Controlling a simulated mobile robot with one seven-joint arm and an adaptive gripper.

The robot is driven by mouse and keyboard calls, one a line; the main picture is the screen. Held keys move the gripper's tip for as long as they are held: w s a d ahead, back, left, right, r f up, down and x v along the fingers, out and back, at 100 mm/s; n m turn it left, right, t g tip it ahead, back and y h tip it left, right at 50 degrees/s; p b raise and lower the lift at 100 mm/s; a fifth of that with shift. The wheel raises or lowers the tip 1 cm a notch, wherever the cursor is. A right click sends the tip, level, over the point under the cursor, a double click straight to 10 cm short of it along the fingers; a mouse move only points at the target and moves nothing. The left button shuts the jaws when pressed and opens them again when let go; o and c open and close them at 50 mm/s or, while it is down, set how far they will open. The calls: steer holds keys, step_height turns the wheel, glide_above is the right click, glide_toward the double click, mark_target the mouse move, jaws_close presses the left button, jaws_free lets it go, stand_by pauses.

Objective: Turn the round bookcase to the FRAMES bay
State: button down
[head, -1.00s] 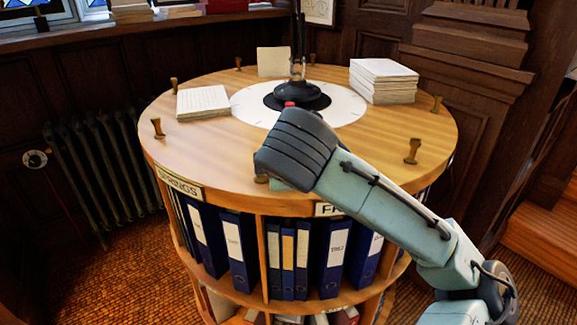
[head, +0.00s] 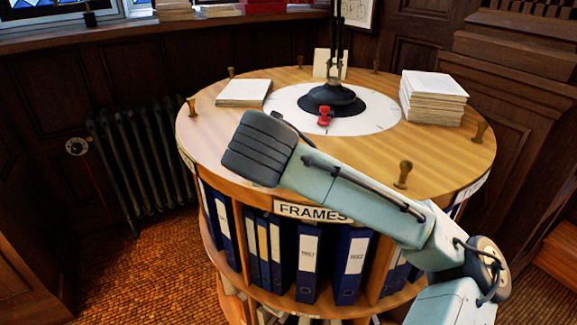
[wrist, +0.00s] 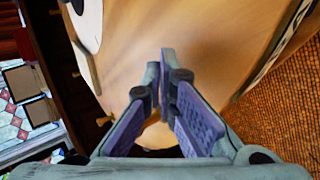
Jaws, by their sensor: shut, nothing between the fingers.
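The round bookcase (head: 300,165) stands in front of me, with a wooden top, several pegs around its rim and blue binders in its bays. Its FRAMES label (head: 313,212) faces me at the front, partly covered by my arm at its right end. A small red marker (head: 324,116) sits at the front of the black lamp base. My gripper (wrist: 164,62) is shut and empty over the wooden top in the wrist view. In the head view my wrist hides the fingers, near the front left rim. I cannot tell whether they touch a peg.
A paper stack (head: 433,98) and a thinner pad (head: 244,92) lie on the top. The black lamp (head: 335,96) stands on a white disc (head: 380,122). A radiator (head: 145,150) stands at the left wall. Carpet is open at the left front.

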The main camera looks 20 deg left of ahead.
steer(key=shift+a, duration=0.85)
steer(key=shift+d, duration=0.1)
steer(key=shift+s+d+r+p, duration=0.1)
steer(key=shift+d+r+p, duration=0.4)
steer(key=shift+d+r, duration=0.05)
step_height(320, 180, up, 8)
steer(key=p, duration=0.3)
